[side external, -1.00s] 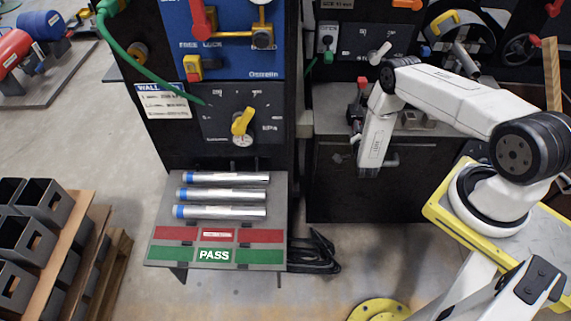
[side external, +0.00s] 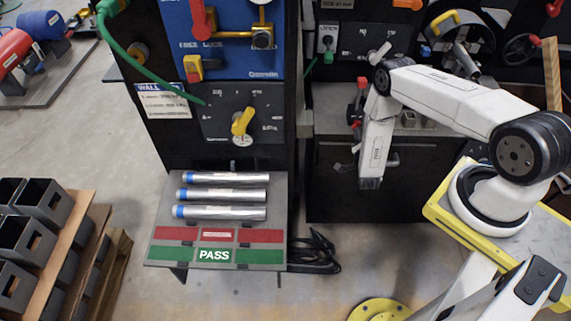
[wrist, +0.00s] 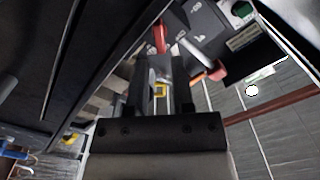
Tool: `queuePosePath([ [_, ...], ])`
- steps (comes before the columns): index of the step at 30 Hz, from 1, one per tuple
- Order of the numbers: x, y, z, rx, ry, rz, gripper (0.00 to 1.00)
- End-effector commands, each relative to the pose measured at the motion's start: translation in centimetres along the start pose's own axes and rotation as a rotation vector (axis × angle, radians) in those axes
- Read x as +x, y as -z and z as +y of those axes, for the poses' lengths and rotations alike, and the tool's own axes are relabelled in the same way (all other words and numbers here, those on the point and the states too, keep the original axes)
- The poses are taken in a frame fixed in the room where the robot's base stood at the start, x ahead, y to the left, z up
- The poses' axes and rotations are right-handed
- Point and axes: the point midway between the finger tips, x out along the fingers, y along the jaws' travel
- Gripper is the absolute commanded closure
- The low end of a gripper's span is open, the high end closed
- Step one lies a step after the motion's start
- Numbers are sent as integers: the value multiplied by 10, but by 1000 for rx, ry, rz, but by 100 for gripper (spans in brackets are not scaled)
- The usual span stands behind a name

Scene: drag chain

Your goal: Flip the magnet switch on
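A small dark upright device with a red lever (side external: 361,83) stands on the grey bench at right centre, just left of my arm; I cannot tell for certain that it is the magnet switch. In the wrist view a red lever (wrist: 160,38) shows just beyond my fingers, and a red-ended handle (wrist: 218,71) lies to their right. My gripper (wrist: 159,88) has its two dark fingers apart, with a gap showing a yellow piece in the background. Nothing is visibly held. In the side view my fingers are hidden or too small to make out.
A black panel with a grey lever (side external: 379,52) stands behind the bench. Small grey blocks (side external: 410,119) lie right of my arm. On the left is a stand with a yellow knob (side external: 241,121), metal rods (side external: 222,195) and a green PASS plate (side external: 214,255). Floor in front is mostly clear.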

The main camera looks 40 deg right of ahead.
Motion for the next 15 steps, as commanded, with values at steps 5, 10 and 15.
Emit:
queuePosePath([
  [5,-24,-1,0,-1,-1,-3,71],
  [10,-36,0,0,0,-1,-2,71],
  [15,-39,0,0,0,-1,0,71],
])
